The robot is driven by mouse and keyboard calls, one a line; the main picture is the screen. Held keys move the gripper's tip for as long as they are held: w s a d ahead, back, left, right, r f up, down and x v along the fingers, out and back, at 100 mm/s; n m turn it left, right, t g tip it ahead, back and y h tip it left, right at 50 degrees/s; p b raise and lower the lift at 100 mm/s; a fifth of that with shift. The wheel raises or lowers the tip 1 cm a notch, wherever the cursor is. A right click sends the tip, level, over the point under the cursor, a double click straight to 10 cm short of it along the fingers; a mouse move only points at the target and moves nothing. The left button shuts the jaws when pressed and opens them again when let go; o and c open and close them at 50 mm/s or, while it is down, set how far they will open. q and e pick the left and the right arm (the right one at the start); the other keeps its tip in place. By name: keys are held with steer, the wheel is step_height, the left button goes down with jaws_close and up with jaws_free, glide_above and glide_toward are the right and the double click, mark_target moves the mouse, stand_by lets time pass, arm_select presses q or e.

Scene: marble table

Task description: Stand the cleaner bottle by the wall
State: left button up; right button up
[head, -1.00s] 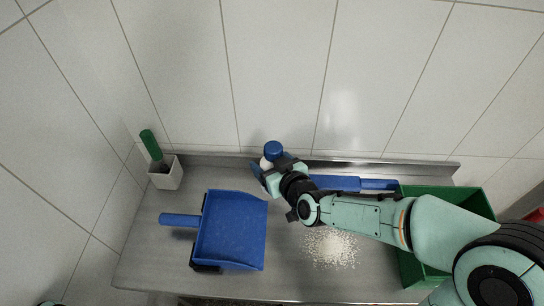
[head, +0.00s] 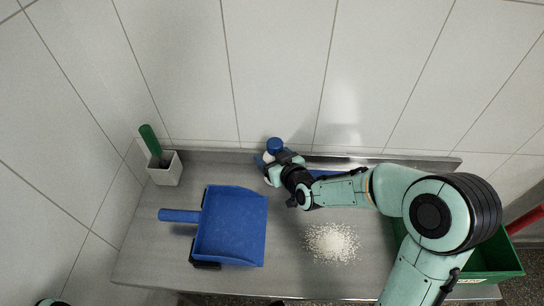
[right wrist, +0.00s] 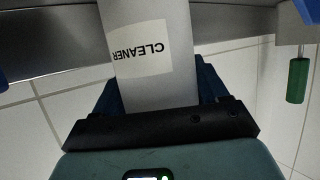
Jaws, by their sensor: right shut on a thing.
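The cleaner bottle (head: 274,145) has a blue cap and a pale body. In the head view it is at the back edge of the table (head: 150,260), close to the tiled wall, and looks about upright. My right gripper (head: 270,167) is shut around its body. In the right wrist view the pale bottle (right wrist: 150,88) lies between the blue fingers (right wrist: 160,100), with its "CLEANER" label upside down. The bottle's base is hidden in the head view, so I cannot tell whether it touches the table. My left gripper is not in view.
A blue dustpan (head: 230,225) lies left of a pile of white grains (head: 331,243). A white holder (head: 165,172) with a green-handled brush (head: 150,139) stands at the back left. A blue-handled tool (head: 325,172) lies behind my right arm. A green crate (head: 490,262) is at the right.

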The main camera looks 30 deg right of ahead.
steer(key=shift+r, duration=0.1)
steer(key=shift+f, duration=0.2)
steer(key=o, duration=1.3)
steer(key=shift+r, duration=0.1)
steer(key=shift+s+r, duration=0.1)
steer(key=shift+r, duration=0.15)
steer(key=shift+b+v, duration=0.95)
steer(key=shift+v, duration=4.95)
steer(key=shift+f, duration=0.1)
